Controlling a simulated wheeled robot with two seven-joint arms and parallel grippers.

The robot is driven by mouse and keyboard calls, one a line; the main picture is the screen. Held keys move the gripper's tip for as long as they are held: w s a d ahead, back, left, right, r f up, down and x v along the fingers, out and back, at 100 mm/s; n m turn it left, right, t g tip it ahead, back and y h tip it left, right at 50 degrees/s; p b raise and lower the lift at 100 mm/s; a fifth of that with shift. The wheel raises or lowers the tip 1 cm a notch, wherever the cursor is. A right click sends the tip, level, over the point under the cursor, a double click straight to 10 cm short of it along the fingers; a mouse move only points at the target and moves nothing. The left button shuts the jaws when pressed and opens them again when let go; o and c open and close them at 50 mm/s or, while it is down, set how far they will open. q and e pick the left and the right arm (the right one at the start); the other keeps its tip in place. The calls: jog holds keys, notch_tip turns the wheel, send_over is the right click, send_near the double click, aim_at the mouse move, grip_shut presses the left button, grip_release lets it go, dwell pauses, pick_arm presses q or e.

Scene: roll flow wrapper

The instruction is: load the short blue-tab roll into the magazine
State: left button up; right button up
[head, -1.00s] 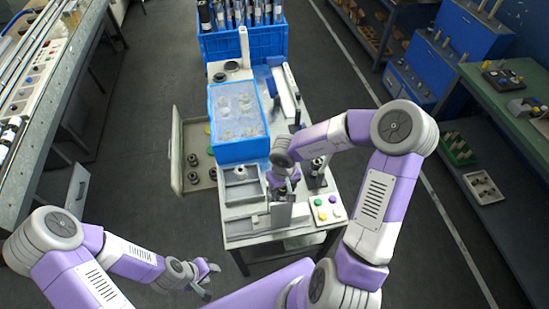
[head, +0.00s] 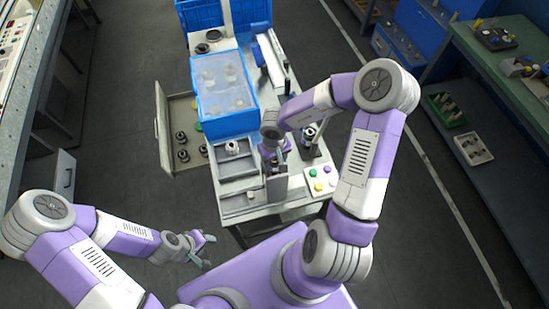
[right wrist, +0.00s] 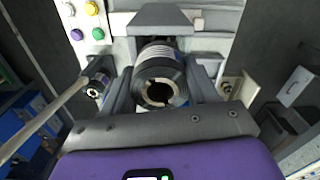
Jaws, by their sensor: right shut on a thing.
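In the right wrist view my right gripper (right wrist: 160,84) is shut on a dark roll (right wrist: 159,67), with one finger on each side. The roll's open core faces the camera and a pale printed band shows behind its end face. In the head view my right gripper (head: 272,153) is low over the front of the bench, by an upright grey block (head: 276,186); the roll is hidden there. I cannot tell which part is the magazine. My left gripper (head: 205,251) is open and empty, left of the bench above the floor.
A blue bin with a clear lid (head: 226,88) stands on the bench (head: 262,211). A button panel (head: 321,182) sits at the front right corner.

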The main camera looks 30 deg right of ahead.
jog(key=shift+w, duration=0.2)
jog(key=shift+s, duration=0.1)
jog(key=shift+p, duration=0.9)
jog(key=shift+f, duration=1.35)
dwell(0.4)
jog(key=o, duration=1.2)
notch_tip(320, 180, up, 8)
jog(key=shift+f+p, duration=0.25)
jog(key=shift+p, duration=0.15)
